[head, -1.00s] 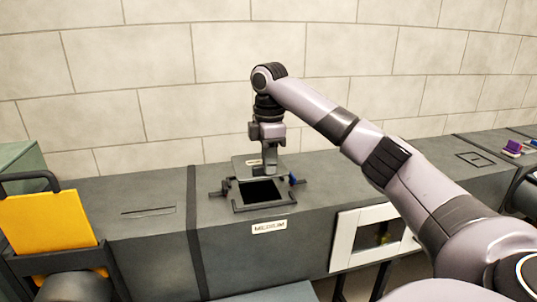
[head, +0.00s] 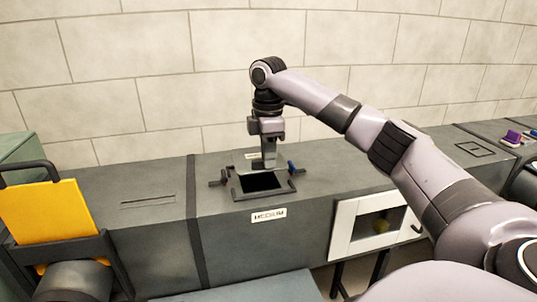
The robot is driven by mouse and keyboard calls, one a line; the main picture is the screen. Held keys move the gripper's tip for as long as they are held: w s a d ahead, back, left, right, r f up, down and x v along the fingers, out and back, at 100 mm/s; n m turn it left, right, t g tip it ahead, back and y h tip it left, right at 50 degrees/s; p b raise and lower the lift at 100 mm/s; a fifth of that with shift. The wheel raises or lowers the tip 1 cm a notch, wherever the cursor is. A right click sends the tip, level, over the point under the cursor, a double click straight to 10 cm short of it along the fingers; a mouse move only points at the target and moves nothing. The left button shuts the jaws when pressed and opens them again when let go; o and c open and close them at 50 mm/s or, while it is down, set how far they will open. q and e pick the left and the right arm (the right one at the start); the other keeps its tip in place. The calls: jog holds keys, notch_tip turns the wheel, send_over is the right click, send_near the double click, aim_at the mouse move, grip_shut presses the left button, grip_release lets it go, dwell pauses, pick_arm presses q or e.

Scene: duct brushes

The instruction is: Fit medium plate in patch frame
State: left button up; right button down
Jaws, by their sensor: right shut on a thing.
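The patch frame (head: 236,190) is a dark rim on top of the grey duct, around a black opening (head: 260,182). A label that seems to read MEDIUM (head: 268,215) is on the duct's front below it. My right gripper (head: 265,162) points down at the back of the frame and is shut on a grey plate (head: 240,162). The plate is mostly hidden by the gripper and frame; a small pale label shows at its back edge. Whether it touches the frame cannot be told. My left gripper is not in view.
Dark and blue clamps (head: 292,167) stand at the frame's sides. A yellow panel (head: 45,217) in a dark holder stands at the left. A narrow slot (head: 147,200) marks the duct top. A white-framed window (head: 345,235) is on the duct's front; purple items (head: 513,137) lie far right.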

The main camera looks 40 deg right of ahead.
jog(key=shift+f, duration=0.25)
dwell(0.4)
jog(key=shift+f+b, duration=0.35)
jog(key=shift+f, duration=2.2)
jog(key=c, duration=1.1)
grip_release()
jog(key=shift+f, duration=0.1)
notch_tip(320, 180, up, 7)
jog(key=shift+s+r, duration=0.1)
